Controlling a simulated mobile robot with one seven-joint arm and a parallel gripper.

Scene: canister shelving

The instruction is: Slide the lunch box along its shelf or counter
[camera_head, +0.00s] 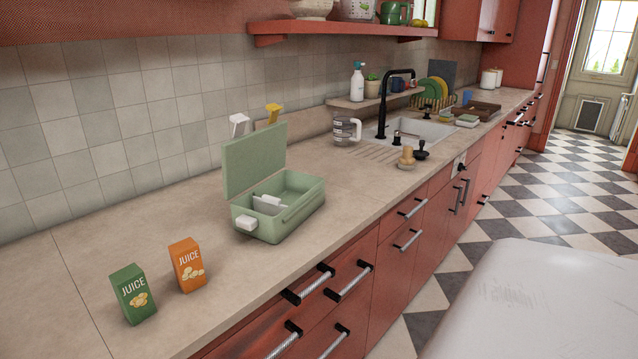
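A pale green lunch box (285,226) stands on the beige counter (205,240), with its lid (254,159) raised at the back. A white latch (246,223) shows at its front left end, and a white piece (268,202) lies inside it. The box sits apart from the tiled wall and close to the counter's front edge. My gripper is not in view.
A green juice carton (133,295) and an orange juice carton (187,266) stand left of the box. The counter between box and brushes is clear. A shelf (340,29) hangs above.

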